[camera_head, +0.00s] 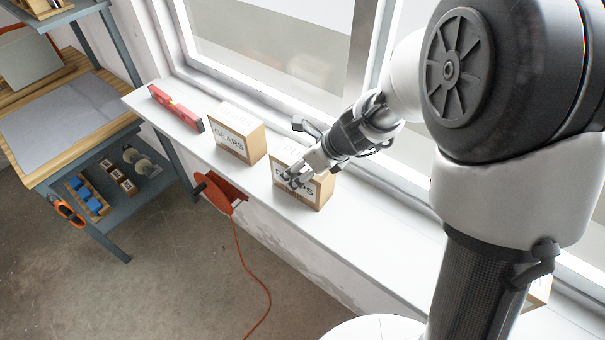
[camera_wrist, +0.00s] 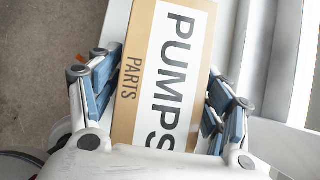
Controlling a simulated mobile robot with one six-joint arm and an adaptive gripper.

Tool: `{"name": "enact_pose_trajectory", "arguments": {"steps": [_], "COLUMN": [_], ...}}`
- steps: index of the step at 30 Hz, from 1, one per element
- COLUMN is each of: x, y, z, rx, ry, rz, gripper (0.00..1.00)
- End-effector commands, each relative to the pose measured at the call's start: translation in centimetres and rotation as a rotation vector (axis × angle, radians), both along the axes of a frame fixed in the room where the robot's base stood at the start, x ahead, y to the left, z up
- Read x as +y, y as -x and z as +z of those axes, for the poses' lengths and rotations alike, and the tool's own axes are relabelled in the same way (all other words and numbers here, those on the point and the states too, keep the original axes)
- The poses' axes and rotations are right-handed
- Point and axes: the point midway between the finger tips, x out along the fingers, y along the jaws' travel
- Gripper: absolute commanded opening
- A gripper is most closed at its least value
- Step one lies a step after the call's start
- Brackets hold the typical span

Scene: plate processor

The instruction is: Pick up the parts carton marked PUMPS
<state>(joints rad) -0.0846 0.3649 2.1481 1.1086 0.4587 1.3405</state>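The carton marked PUMPS (camera_head: 318,191) is a brown box with a white label, standing on the white window sill (camera_head: 370,225). My gripper (camera_head: 291,181) is at this carton, with its fingers in front of part of the label in the head view. Contact cannot be told. My gripper's body hides the carton's near end there.
A similar carton marked GEARS (camera_head: 238,143) stands left of it on the sill, and a red spirit level (camera_head: 176,107) lies farther left. An orange reel (camera_head: 218,193) with a cord hangs below the sill edge. The window is behind; a workbench (camera_head: 65,115) stands at left.

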Motion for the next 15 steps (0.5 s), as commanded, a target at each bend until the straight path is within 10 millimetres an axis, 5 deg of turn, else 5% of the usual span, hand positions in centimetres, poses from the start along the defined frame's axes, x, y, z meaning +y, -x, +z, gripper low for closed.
{"name": "enact_pose_trajectory", "arguments": {"steps": [15], "x": [-0.02], "y": [0.02], "z": [-0.02], "rx": [0.000], "ry": [0.000], "rz": [-0.001], "gripper": [0.33]}}
